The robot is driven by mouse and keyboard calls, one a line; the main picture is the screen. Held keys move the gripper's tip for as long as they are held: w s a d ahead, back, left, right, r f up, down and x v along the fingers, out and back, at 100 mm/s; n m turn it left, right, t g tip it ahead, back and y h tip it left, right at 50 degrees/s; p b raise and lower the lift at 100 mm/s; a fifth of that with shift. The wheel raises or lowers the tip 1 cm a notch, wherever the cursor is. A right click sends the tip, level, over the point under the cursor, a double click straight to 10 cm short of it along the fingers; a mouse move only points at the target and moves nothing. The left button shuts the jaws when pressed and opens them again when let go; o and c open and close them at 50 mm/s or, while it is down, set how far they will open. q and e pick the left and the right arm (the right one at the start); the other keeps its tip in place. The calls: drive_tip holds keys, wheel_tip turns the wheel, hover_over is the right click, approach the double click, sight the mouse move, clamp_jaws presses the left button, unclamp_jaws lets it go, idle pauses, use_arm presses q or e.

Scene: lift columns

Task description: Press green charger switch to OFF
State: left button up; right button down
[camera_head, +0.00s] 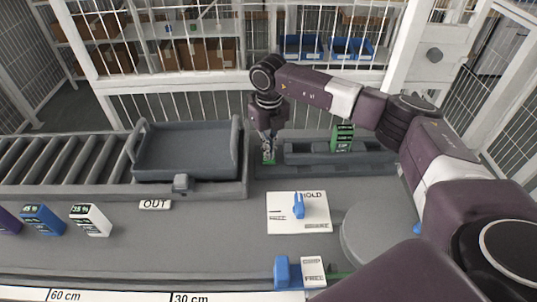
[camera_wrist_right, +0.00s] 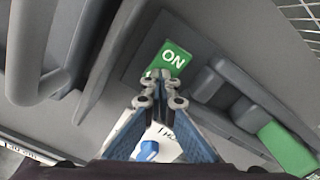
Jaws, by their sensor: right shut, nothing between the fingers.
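The green charger switch (camera_head: 268,157) is at the left end of the dark charger dock (camera_head: 300,158) in the head view. In the right wrist view the green switch (camera_wrist_right: 176,56) reads ON. My right gripper (camera_head: 267,135) points down at the switch and partly covers it. In the wrist view its fingertips (camera_wrist_right: 160,88) are together and empty, close to the lower edge of the switch; I cannot tell whether they touch it. A green block (camera_head: 343,138) stands in the dock to the right, also in the wrist view (camera_wrist_right: 288,150). My left gripper is out of view.
A white HOLD panel (camera_head: 318,223) with a blue lever (camera_head: 298,205) lies nearer. White (camera_head: 91,219) and blue (camera_head: 42,219) blocks stand at left. A round grey disc (camera_head: 375,235) is at right.

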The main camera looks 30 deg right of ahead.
drive_tip(key=shift+w+r+p, duration=0.15)
drive_tip(key=shift+r+p, duration=0.5)
drive_tip(key=shift+r, duration=0.2)
drive_tip(key=shift+r+p, duration=1.4)
drive_tip(key=shift+r, duration=1.1)
